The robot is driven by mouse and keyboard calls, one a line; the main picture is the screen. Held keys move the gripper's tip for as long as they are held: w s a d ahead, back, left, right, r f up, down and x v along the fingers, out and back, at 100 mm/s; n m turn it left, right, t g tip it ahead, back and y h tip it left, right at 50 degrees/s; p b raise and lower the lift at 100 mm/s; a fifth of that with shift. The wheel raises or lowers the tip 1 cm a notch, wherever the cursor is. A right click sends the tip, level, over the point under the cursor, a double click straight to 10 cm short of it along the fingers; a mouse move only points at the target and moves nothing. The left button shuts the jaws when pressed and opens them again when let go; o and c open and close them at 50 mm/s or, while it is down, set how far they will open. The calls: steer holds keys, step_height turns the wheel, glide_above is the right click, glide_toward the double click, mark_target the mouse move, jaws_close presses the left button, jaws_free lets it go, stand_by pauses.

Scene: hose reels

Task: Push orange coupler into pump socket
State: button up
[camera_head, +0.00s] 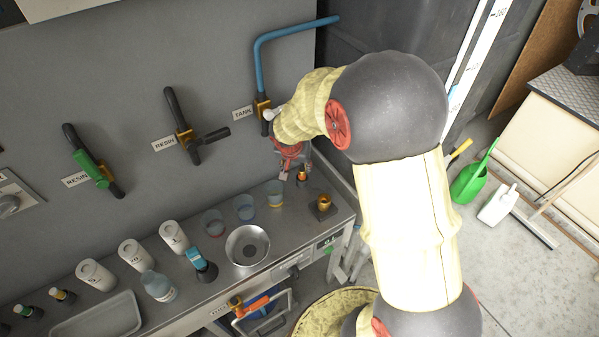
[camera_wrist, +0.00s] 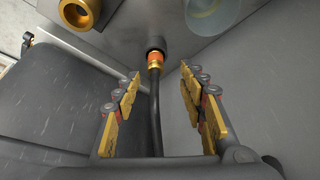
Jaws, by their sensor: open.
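The orange coupler (camera_wrist: 155,62), with a dark collar at its tip, sits on the end of a black hose (camera_wrist: 155,115). In the wrist view it lies beyond my fingertips, roughly between their lines. My gripper (camera_wrist: 160,88) is open, with nothing between its fingers but the view of the hose. In the head view my gripper (camera_head: 288,166) hangs above the bench's right end, beside a small orange piece with a dark end (camera_head: 302,175) that looks like the coupler. A brass socket (camera_head: 324,204) stands on the bench corner; it shows top left in the wrist view (camera_wrist: 78,12).
The metal bench (camera_head: 207,292) holds clear cups (camera_head: 245,206), a steel bowl (camera_head: 247,246), white containers (camera_head: 174,236) and a tray (camera_head: 100,318). A blue pipe (camera_head: 262,60) and valve handles (camera_head: 190,130) stick out from the wall. A drum (camera_head: 312,318) stands in front.

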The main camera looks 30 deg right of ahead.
mark_target(302, 168)
steer(key=x, duration=0.2)
steer(key=shift+d+f+b, duration=0.2)
steer(key=shift+f+b, duration=0.1)
steer(key=shift+b, duration=0.05)
steer(key=x, duration=0.2)
steer(key=d+b+x, duration=0.1)
steer(key=x, duration=0.1)
steer(key=shift+w, duration=0.25)
steer(key=shift+w+d+f+b, duration=0.15)
steer(key=shift+f+b, duration=0.25)
steer(key=shift+f, duration=0.05)
steer(key=shift+c, duration=1.4)
steer(key=c, duration=0.7)
steer(key=shift+r, duration=0.1)
jaws_close()
